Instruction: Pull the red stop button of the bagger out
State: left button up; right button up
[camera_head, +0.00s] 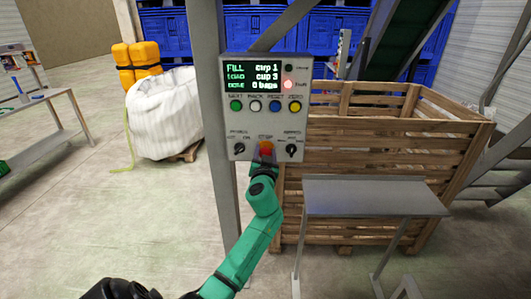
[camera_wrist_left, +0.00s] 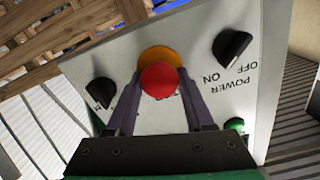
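The red stop button (camera_head: 266,147) sits on a yellow collar at the lower middle of the grey bagger control box (camera_head: 243,115). In the left wrist view the red button (camera_wrist_left: 158,80) is round and shows between my gripper's two fingers. My left gripper (camera_wrist_left: 159,88) has a dark finger along each side of the button, with no clear gap on either side. In the head view my left gripper (camera_head: 264,159) is at the box's lower edge, just below the button, and partly hides it. My right gripper is not in view.
Black knobs flank the button, the power knob (camera_head: 239,148) and another knob (camera_head: 291,150). A grey post (camera_head: 211,90) stands beside the box. A metal table (camera_head: 375,197) and a wooden crate (camera_head: 390,135) are at the right.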

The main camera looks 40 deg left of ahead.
pick_arm(q)
grip_shut()
jog(key=shift+s+d+f+b, duration=0.25)
jog(key=shift+s+b, duration=0.05)
jog(key=shift+b, duration=0.15)
jog(key=shift+s+d+r, duration=0.1)
jog(key=o, duration=1.2)
grip_release()
jog(key=shift+s, duration=0.1)
jog(key=shift+d+r, duration=0.1)
jog(key=shift+r, duration=0.05)
